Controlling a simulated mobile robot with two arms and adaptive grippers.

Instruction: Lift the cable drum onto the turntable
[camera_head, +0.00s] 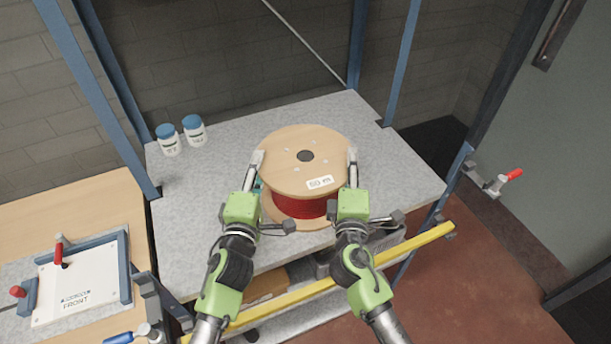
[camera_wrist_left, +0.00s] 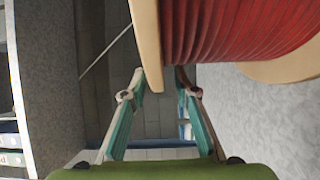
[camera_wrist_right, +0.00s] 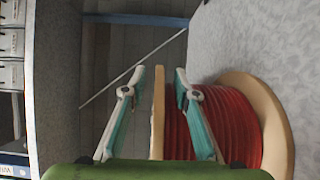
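The cable drum (camera_head: 303,160) has two pale wooden flanges with red cable between them. It rests on its side flange on a grey shelf. My left gripper (camera_head: 257,160) and right gripper (camera_head: 352,157) are at opposite sides of its upper flange. In the left wrist view the flange (camera_wrist_left: 148,45) lies between the left gripper's fingers (camera_wrist_left: 159,75), with a gap visible. In the right wrist view the flange (camera_wrist_right: 157,115) is likewise between the right gripper's spread fingers (camera_wrist_right: 160,70). I cannot make out a turntable.
The grey shelf (camera_head: 400,180) carries two blue-capped white jars (camera_head: 180,137) at the back left. Blue posts (camera_head: 357,45) frame it; a yellow bar (camera_head: 320,284) runs along the front. A wooden bench (camera_head: 70,205) with a clamped white board (camera_head: 75,285) stands left. Reddish floor (camera_head: 480,275) is clear at right.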

